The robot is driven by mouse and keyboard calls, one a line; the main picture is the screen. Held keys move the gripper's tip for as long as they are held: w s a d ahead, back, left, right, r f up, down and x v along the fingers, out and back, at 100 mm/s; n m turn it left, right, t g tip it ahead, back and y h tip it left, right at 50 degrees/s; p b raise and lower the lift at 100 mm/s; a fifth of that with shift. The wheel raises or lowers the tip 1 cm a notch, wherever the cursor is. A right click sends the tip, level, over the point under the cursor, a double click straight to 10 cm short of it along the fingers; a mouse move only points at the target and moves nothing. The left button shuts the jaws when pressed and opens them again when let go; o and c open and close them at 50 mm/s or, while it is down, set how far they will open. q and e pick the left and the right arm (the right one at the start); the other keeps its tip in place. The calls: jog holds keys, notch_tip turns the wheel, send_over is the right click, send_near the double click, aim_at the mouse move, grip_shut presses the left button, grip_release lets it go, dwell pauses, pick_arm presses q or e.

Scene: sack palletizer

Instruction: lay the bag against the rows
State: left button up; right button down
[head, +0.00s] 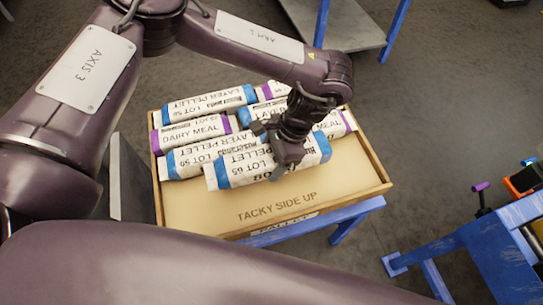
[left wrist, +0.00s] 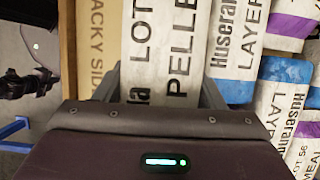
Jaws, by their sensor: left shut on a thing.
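My left gripper (head: 281,168) is shut on a white bag with blue ends (head: 243,166), marked LAYER PELLET. The bag is at the near side of the rows, above or on the tan sheet; I cannot tell if it touches the sheet. In the left wrist view the bag (left wrist: 165,40) lies between the fingers of my left gripper (left wrist: 162,82). The rows include a blue-ended bag (head: 210,103) at the back, a purple-ended DAIRY MEAL bag (head: 192,133) and a blue-ended bag (head: 188,158) close behind the held one. My arm hides part of the rows.
The wooden-rimmed pallet (head: 378,160) holds a sheet marked TACKY SIDE UP (head: 275,208), bare along its near side. A blue stand (head: 350,214) is under it. Another blue frame (head: 440,245) stands at the lower right, with floor between.

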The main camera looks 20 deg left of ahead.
pick_arm(q)
jog(key=shift+f+b, duration=0.45)
jog(key=shift+f, duration=0.4)
jog(key=o, duration=1.7)
jog(key=v, duration=0.8)
jog(key=shift+s, duration=0.1)
jog(key=shift+f, duration=0.1)
